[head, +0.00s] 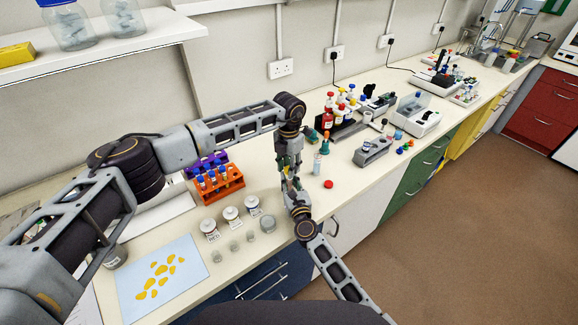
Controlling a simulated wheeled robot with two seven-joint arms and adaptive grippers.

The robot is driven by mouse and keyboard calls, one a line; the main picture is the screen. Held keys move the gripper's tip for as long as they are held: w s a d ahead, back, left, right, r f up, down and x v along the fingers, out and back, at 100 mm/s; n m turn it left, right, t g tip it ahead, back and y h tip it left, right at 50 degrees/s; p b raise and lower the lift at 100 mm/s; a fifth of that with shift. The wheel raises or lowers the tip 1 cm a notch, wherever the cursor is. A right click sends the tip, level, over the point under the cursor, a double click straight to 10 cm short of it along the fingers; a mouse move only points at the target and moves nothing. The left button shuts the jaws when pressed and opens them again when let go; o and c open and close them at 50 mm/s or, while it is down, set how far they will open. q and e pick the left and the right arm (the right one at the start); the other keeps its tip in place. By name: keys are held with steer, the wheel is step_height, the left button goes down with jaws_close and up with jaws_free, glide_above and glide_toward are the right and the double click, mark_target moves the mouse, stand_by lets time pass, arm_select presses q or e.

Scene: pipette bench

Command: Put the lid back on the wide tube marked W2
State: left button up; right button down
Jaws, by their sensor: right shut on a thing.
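My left gripper (289,164) points down above the bench, close to my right gripper (291,186), which comes from the front. The two overlap in the picture. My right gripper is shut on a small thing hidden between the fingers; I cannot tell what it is. Whether my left gripper is open or shut cannot be made out. A red round lid (328,184) lies on the bench just right of the grippers. A small pale tube (317,163) stands upright behind it. No W2 mark is readable, so I cannot tell which tube is W2.
An orange rack (221,192) with blue-capped tubes stands left of the grippers. White-lidded jars (230,213) and small glass vessels stand nearer. A blue sheet (190,287) lies front left.

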arm_select(q)
steer(key=shift+o, duration=1.4)
steer(key=shift+r, duration=0.1)
step_height(320, 180, up, 12)
arm_select(e)
steer(key=c, duration=1.2)
jaws_free()
steer(key=shift+o, duration=0.2)
steer(key=shift+s, duration=0.1)
steer(key=shift+v, duration=5.9)
